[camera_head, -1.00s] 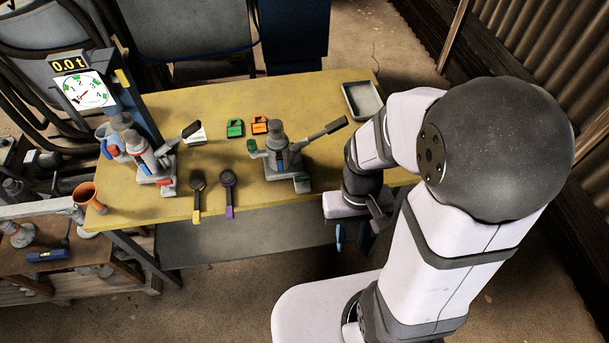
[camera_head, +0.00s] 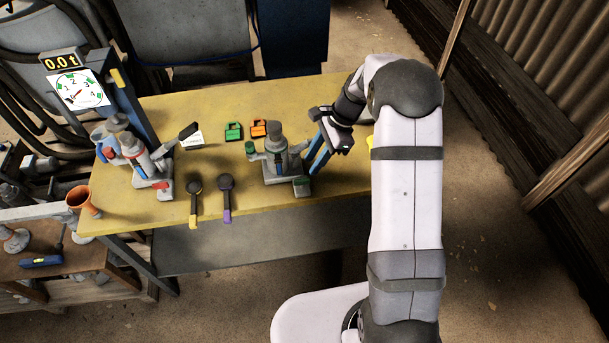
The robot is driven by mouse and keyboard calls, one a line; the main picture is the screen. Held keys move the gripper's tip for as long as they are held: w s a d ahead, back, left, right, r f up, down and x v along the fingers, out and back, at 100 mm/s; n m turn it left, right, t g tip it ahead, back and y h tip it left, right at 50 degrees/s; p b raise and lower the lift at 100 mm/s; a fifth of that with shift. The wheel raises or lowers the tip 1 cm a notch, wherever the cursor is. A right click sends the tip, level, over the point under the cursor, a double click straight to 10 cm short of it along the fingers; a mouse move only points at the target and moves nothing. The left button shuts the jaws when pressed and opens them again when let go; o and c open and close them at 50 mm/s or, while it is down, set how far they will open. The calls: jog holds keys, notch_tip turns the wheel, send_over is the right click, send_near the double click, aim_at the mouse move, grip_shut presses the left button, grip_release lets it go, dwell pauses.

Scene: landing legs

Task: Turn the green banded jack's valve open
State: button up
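The green banded jack (camera_head: 276,158) stands upright on the yellow table, right of the middle. I cannot tell for sure which green part is the valve. My gripper (camera_head: 318,160) hangs close to the jack's right side, its blue fingers pointing down and left. Whether it touches the jack or its lever is unclear. The fingers' gap is too small to read. The jack's lever is mostly hidden behind my gripper.
A red banded jack (camera_head: 152,172) stands at the left by a gauge (camera_head: 78,89) reading 0.0 t. Green (camera_head: 233,131) and orange (camera_head: 259,128) padlock-like pieces lie behind the green jack. Two dark round-headed tools (camera_head: 226,186) lie in front. An orange cup (camera_head: 80,198) sits at the left edge.

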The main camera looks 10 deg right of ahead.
aim_at(302, 179)
jog(key=shift+m, duration=0.7)
jog(key=shift+p+x, duration=1.25)
jog(key=shift+x, duration=2.45)
grip_shut()
